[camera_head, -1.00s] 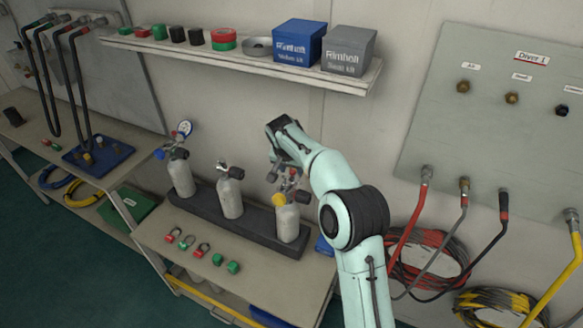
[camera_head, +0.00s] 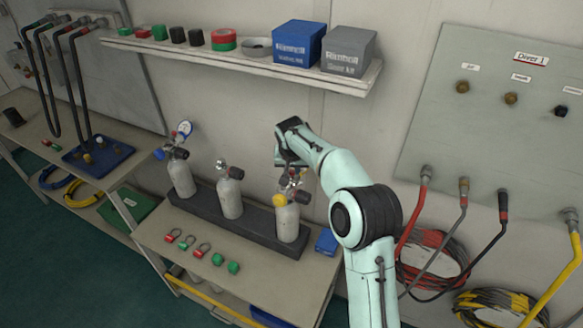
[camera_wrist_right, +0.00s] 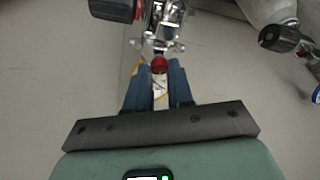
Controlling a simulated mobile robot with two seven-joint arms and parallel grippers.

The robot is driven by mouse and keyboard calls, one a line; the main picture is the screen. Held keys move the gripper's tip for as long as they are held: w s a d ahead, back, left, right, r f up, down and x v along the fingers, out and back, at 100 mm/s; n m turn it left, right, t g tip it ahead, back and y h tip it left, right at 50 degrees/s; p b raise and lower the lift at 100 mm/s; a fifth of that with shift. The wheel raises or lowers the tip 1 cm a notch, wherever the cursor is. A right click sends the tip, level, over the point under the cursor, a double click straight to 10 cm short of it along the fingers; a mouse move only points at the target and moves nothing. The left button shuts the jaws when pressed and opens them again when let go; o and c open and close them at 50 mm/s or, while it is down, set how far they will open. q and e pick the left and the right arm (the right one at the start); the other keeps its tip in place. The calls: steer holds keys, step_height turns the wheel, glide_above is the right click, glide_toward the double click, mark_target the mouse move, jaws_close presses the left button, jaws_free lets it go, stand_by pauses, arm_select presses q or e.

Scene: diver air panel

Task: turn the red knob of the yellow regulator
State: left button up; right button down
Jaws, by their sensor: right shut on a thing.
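The yellow regulator (camera_head: 280,199) sits on top of the rightmost grey cylinder (camera_head: 287,224). My right gripper (camera_head: 291,172) reaches down to the regulator from above in the head view, and its fingertips are hard to make out there. In the right wrist view my blue fingers (camera_wrist_right: 158,72) are shut on the red knob (camera_wrist_right: 159,65), which shows between their tips, just below the chrome valve body (camera_wrist_right: 165,32). The knob itself is too small to tell clearly in the head view. My left gripper is not in view.
Two more cylinders (camera_head: 230,196) stand in the same dark rack (camera_head: 207,209). Red and green rings lie on the bench (camera_head: 160,229) in front. A shelf (camera_head: 225,60) with boxes is above, and a blue box (camera_head: 326,241) lies right of the rack.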

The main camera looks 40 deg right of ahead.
steer(key=n, duration=0.2)
steer(key=n+y+p, duration=0.1)
steer(key=shift+d+r+n+t, duration=0.15)
steer(key=shift+d+n+t, duration=0.15)
steer(key=shift+t, duration=0.1)
steer(key=n+y+p, duration=0.1)
steer(key=n, duration=0.2)
steer(key=shift+d+n+y, duration=0.1)
steer(key=shift+n+y, duration=0.6)
steer(key=shift+n, duration=0.6)
steer(key=n+y, duration=0.1)
steer(key=n, duration=0.2)
steer(key=shift+d+n+p, duration=0.15)
steer(key=shift+n+p, duration=0.15)
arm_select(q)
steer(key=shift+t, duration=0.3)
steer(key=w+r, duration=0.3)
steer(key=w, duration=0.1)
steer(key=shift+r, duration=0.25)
arm_select(e)
steer(key=n+y, duration=0.1)
steer(key=n, duration=0.1)
steer(key=n+g+y, duration=0.1)
steer(key=n, duration=0.2)
steer(key=shift+w+d+n+g, duration=0.1)
steer(key=shift+d+n+g, duration=0.05)
steer(key=shift+n+g, duration=0.15)
steer(key=c, duration=1)
jaws_free()
